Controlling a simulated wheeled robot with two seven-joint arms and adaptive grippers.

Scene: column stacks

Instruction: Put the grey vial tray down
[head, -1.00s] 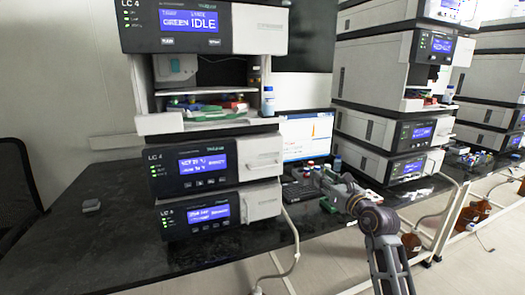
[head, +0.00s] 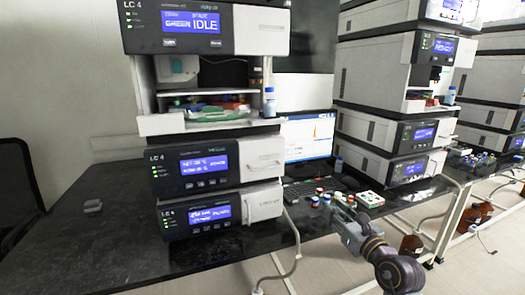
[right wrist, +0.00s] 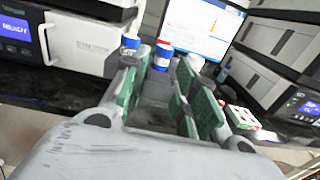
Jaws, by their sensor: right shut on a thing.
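My right gripper (head: 338,203) is above the bench's right front part, shut on the grey vial tray. Vials with red, blue and white caps (head: 320,197) stand just beyond its fingertips; the tray's body is mostly hidden by the gripper in the head view. In the right wrist view, grey tray surface (right wrist: 157,88) shows between the green-padded fingers (right wrist: 160,80), with blue-capped vials (right wrist: 163,57) beyond. I cannot tell whether the tray touches the bench. My left gripper is not in view.
A white tray with red and green items (head: 369,199) lies right of the gripper. A keyboard (head: 300,190) and monitor (head: 309,136) are behind it. The instrument stack (head: 220,212) stands to the left. The bench's front edge is close.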

